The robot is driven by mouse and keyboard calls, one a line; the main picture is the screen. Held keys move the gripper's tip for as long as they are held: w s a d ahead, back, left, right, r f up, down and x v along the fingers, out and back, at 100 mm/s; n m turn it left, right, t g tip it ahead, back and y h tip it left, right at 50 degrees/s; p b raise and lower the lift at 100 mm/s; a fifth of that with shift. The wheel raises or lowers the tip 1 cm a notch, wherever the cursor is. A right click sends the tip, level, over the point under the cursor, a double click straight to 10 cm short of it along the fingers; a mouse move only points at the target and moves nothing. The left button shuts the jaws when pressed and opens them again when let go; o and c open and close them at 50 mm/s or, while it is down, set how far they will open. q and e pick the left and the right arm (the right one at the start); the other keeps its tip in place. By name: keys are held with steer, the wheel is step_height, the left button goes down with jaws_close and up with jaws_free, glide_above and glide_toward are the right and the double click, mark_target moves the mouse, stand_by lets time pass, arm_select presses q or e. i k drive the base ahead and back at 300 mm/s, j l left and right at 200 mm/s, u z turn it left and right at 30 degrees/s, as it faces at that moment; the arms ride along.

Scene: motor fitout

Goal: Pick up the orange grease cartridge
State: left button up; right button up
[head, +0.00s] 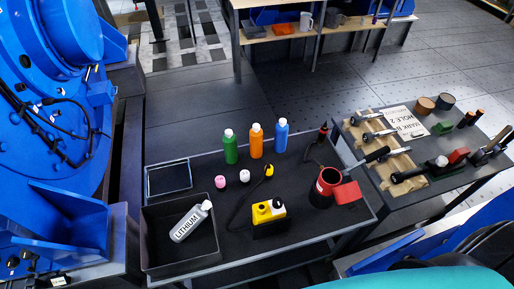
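The orange grease cartridge (256,143) stands upright on the dark cart top (215,255), with a pale cap. It is in the middle of a row, between a green cartridge (230,150) on the left and a blue cartridge (281,138) on the right, with small gaps between them. Nothing covers it. A grey-white cartridge marked LITHIUM (190,224) lies tilted in a dark open bin (163,268) at the front left of the cart. Neither of my grippers shows in the head view.
Small pink (220,182) and white (244,176) pieces lie before the row. A yellow device (263,212) with a cable and a red-black container (325,188) stand nearer. A second table (440,196) at right holds tools. A large blue machine (45,130) stands left.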

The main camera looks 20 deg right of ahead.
mark_target(256, 133)
steer(key=j+z, duration=0.1)
steer(key=z, duration=0.3)
steer(key=j+z, duration=0.1)
steer(key=z, duration=0.65)
steer(key=k+j+z, duration=0.1)
steer(key=z, duration=0.3)
steer(key=i+l+u, duration=0.15)
steer(key=l, duration=0.3)
steer(key=i+l+u, duration=0.1)
steer(key=l, duration=0.35)
